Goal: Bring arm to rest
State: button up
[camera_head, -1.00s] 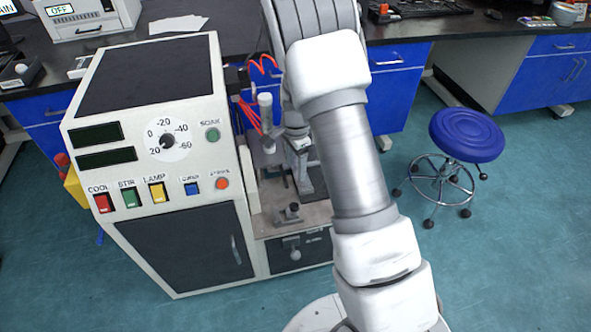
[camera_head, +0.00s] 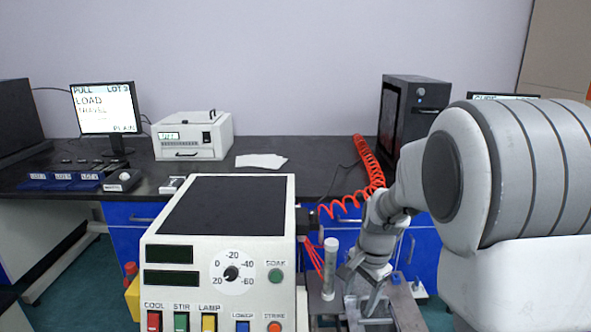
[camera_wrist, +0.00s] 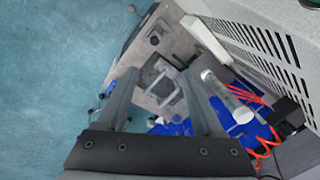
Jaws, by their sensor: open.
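My arm fills the right side of the head view. My gripper (camera_head: 362,290) hangs low beside the rheometer's control cabinet, above its grey metal side platform. In the wrist view my gripper (camera_wrist: 160,88) shows two parted fingers with nothing between them. Beyond the fingers lies the platform (camera_wrist: 178,48) with a small metal fixture (camera_wrist: 163,88) on it. The fixture is apart from the fingers as far as I can tell.
The control cabinet (camera_head: 225,215) stands left of my gripper. A clear upright cylinder (camera_head: 329,268) and a red coiled hose (camera_head: 368,160) are close by. Behind, a black bench (camera_head: 300,165) holds a monitor (camera_head: 103,108), a white instrument (camera_head: 192,137) and a dark tower (camera_head: 412,105).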

jog(key=s+r+n+t, duration=0.2)
jog(key=s+r+n, duration=0.3)
jog(key=s+r, duration=0.45)
jog(key=s+r+n+t, duration=0.2)
jog(key=s+r+n, duration=0.4)
jog(key=s, duration=0.6)
notch_tip(320, 180, up, 16)
jog(key=p, duration=1.6)
jog(key=shift+s+r+h+p, duration=0.15)
jog(key=shift+s+h+p, duration=0.2)
jog(key=shift+s+h, duration=0.1)
jog(key=shift+w, duration=0.15)
